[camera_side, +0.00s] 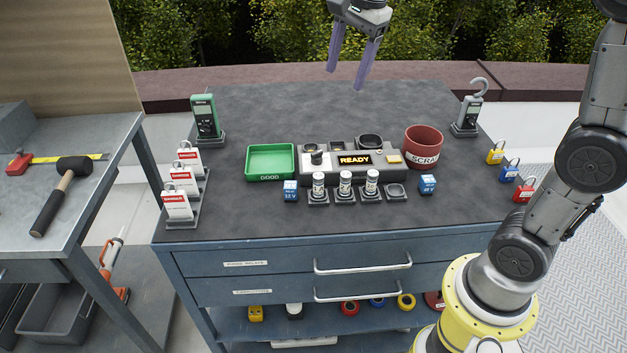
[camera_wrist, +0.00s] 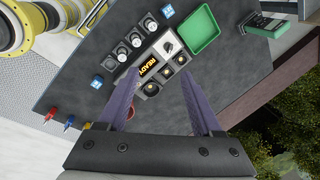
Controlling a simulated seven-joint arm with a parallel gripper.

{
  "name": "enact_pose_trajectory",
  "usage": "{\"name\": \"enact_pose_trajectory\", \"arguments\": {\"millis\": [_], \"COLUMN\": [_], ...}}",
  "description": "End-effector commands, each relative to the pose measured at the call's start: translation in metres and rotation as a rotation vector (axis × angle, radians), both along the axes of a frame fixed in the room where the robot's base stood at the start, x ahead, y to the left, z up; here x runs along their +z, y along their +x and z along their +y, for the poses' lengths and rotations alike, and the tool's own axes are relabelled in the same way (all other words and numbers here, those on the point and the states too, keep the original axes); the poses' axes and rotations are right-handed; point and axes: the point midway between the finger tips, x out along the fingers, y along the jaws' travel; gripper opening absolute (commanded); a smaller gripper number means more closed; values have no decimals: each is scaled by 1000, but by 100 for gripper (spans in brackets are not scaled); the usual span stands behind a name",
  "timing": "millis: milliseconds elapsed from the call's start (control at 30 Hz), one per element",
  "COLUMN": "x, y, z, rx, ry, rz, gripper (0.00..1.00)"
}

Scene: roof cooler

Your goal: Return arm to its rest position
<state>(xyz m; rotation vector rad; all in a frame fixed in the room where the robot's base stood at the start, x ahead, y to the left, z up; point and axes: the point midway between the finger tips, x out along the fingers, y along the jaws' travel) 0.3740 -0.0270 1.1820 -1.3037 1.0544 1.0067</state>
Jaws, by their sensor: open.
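My gripper (camera_side: 347,72) is open, with two purple fingers pointing down, high above the back of the dark bench top (camera_side: 270,105). Nothing is between the fingers. In the wrist view the open fingers (camera_wrist: 160,98) spread over the bench, with the tester below and beyond them. The tester (camera_side: 350,172) has a lit screen reading READY and stands mid-bench. It also shows in the wrist view (camera_wrist: 150,62). My arm rises at the right of the side view, and its middle links are out of frame.
A green GOOD tray (camera_side: 271,162) and red SCRAP bin (camera_side: 423,146) flank the tester. Three white cylinders (camera_side: 345,184) stand in holders in front, between blue relay boxes (camera_side: 291,190) (camera_side: 427,184). A green meter (camera_side: 205,117), red tags (camera_side: 178,204) and padlocks (camera_side: 509,172) line the sides.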

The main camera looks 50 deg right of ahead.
Motion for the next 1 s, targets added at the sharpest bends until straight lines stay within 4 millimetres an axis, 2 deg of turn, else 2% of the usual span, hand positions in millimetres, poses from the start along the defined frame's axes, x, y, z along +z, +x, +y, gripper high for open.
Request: {"name": "enact_pose_trajectory", "arguments": {"millis": [33,133,267,400,500,600,700,833,1000], "x": [8,13,6,-20,-46,-71,-89,-91,-90], "y": [-22,-62,-113,-165,-192,-209,-214,-211,-210], "z": [5,12,19,24,26,27,27,27,27], "rx": [61,209,437,732,954,1154,1317,1445,1500], "ry": [-16,-58,-137,-252,-345,-425,-475,-535,-560], "rz": [-31,-83,-145,-199,-217,-211,-185,-185,-184], "gripper": [67,67,67,67,67,67,67,67,67]}}
